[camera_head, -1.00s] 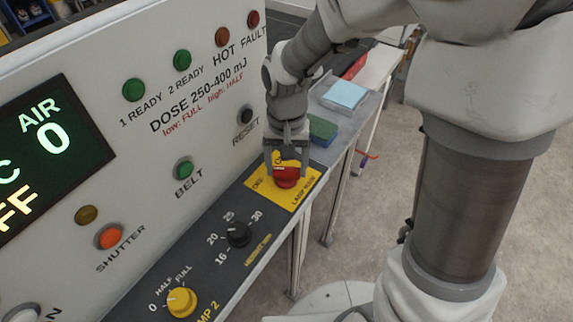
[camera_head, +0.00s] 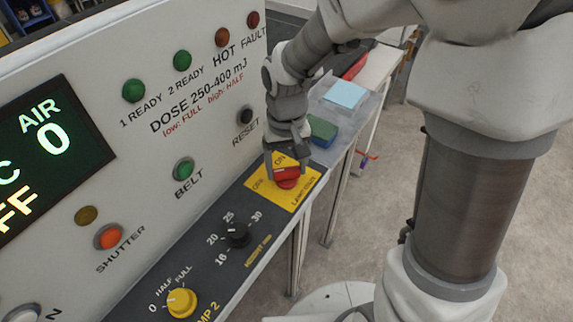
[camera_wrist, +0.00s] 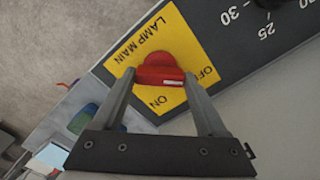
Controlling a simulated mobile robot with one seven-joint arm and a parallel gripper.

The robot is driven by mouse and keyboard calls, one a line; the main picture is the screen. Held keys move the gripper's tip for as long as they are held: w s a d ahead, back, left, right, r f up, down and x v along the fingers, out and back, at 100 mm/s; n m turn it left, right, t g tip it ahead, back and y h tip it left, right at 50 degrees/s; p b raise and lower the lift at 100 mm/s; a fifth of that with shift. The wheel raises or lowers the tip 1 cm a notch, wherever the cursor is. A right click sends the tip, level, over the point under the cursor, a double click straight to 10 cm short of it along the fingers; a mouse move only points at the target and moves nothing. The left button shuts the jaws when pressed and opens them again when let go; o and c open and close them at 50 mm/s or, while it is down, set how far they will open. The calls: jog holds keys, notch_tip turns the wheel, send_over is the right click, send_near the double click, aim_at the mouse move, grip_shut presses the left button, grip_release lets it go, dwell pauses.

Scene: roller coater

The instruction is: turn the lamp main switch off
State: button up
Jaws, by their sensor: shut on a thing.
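The lamp main switch is a red rotary knob (camera_head: 287,180) on a yellow plate (camera_head: 305,190) at the far end of the dark panel strip. My gripper (camera_head: 288,172) points down over it, one finger on each side, shut on the knob. In the wrist view the knob (camera_wrist: 159,71) sits between my two fingertips (camera_wrist: 159,76). A white mark on its grip bar lies at the lower right, toward the OFF side. The plate reads LAMP MAIN, OFF and ON. Whether the mark fully meets OFF is unclear.
A black dial (camera_head: 238,235) and a yellow lamp knob (camera_head: 182,302) are nearer on the same strip. The upright panel with the belt button (camera_head: 184,169) and reset button (camera_head: 245,115) stands close at left. A blue-green block (camera_head: 322,131) lies just beyond the switch.

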aim_at(287, 170)
jog(key=o, duration=1.3)
notch_tip(287, 170, up, 18)
jog(key=shift+f+p, duration=0.25)
jog(key=shift+p, duration=0.1)
jog(key=s+d+m+t, duration=0.1)
jog(key=s+d+t, duration=0.4)
jog(key=s+d, duration=0.6)
jog(key=shift+s+r+m+t, duration=0.15)
jog(key=shift+s+m+t, duration=0.15)
jog(key=shift+s, duration=0.5)
